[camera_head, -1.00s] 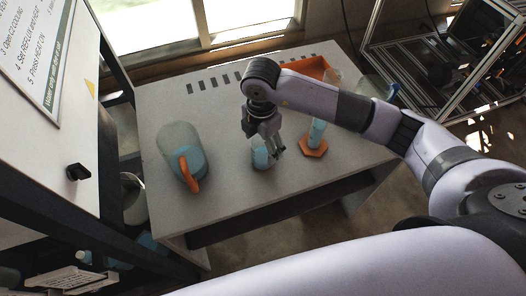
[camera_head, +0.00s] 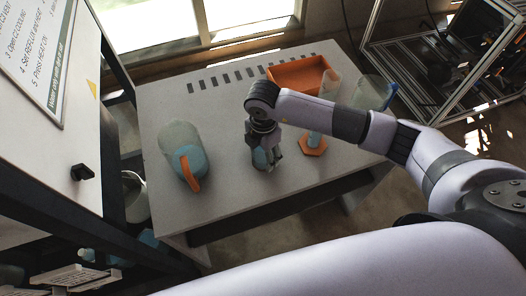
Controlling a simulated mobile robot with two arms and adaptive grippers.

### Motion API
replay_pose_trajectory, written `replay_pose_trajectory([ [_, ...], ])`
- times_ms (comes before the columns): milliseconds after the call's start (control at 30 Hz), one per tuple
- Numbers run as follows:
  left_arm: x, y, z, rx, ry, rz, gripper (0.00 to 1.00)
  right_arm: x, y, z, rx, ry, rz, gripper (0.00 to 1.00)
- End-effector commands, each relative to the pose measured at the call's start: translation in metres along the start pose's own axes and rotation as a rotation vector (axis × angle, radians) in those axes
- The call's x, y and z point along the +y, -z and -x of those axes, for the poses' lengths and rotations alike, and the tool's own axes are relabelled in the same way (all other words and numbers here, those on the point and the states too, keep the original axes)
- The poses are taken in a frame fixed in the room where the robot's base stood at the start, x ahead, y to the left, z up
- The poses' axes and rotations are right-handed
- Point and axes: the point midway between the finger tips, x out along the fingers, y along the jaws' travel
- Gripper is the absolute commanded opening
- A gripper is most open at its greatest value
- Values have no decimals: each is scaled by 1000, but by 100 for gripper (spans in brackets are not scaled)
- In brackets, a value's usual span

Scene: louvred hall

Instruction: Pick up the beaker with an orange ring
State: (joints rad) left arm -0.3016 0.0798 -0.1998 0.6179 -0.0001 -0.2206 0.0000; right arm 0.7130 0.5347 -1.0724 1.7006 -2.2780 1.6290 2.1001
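A small clear beaker with blue liquid (camera_head: 259,159) stands on the grey table (camera_head: 225,195), near its front edge. No orange ring shows on it; my gripper hides its upper part. My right gripper (camera_head: 268,160) points down at this beaker, with its fingers low beside or around it. The view is too small to tell whether the fingers close on the glass. My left gripper is out of view.
A jug with blue liquid and an orange handle (camera_head: 192,172) stands to the left. A measuring cylinder on an orange hexagonal base (camera_head: 313,146) stands close right of the gripper. An orange tray (camera_head: 297,76) and a clear vessel (camera_head: 370,93) are behind.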

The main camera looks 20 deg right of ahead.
Motion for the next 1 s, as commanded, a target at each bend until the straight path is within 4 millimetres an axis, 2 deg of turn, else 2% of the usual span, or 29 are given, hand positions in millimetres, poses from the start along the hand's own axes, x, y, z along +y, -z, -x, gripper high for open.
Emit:
replay_pose_trajectory([
  [67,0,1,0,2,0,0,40,0,0,0,0,-1,0,47],
  [433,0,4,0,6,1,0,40,0,0,0,0,-1,0,22],
  [767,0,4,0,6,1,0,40,1,0,4,0,-2,0,22],
  [867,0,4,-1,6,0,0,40,1,0,12,-1,-4,0,21],
  [1000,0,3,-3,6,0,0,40,1,0,32,0,-6,2,21],
])
